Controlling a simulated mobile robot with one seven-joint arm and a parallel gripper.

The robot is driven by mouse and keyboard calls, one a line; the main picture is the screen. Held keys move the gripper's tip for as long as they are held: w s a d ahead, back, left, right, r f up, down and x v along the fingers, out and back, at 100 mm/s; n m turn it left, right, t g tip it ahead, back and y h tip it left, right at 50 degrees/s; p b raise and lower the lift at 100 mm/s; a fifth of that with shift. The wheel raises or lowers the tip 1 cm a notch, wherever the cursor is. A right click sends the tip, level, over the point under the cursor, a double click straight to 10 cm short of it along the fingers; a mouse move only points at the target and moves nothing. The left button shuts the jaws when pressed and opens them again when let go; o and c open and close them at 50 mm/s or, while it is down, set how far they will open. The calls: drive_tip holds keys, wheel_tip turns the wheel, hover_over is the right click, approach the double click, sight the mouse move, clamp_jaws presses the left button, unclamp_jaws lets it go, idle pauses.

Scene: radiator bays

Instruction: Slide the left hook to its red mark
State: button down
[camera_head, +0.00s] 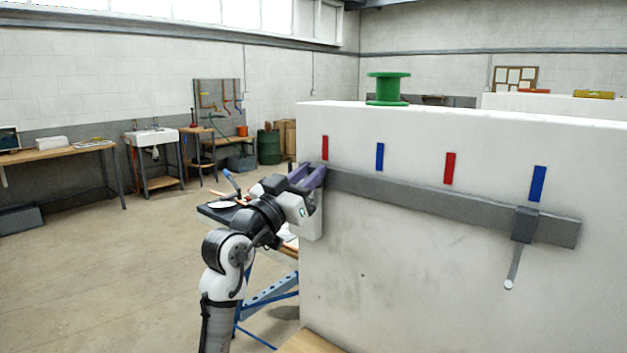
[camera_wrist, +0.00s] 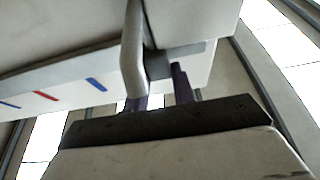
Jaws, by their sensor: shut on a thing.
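The left hook is at the left end of the grey rail (camera_head: 420,198) and is mostly hidden behind my gripper (camera_head: 313,176) in the head view. In the wrist view, the hook's pale bent bar (camera_wrist: 132,50) and dark slider (camera_wrist: 158,66) show close up at my gripper (camera_wrist: 160,92). My purple fingers are shut on the hook. Its red mark (camera_head: 325,147) is on the wall just above the rail's left end, close above my fingers. The wrist view does not show this mark, so exact alignment cannot be told.
The right hook (camera_head: 523,226) hangs on the rail below the right blue mark (camera_head: 538,184). Another blue mark (camera_head: 380,156) and another red mark (camera_head: 450,168) are between. A green spool (camera_head: 388,88) stands on the wall top. The rail between the hooks is clear.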

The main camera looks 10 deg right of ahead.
drive_tip(key=c, duration=1.2)
unclamp_jaws()
drive_tip(key=shift+o, duration=0.2)
drive_tip(key=b+v, duration=0.4)
drive_tip(key=v, duration=0.9)
drive_tip(key=shift+s+a+b, duration=0.2)
drive_tip(key=shift+a+b, duration=0.15)
drive_tip(key=shift+b, duration=0.05)
drive_tip(key=shift+f, duration=0.1)
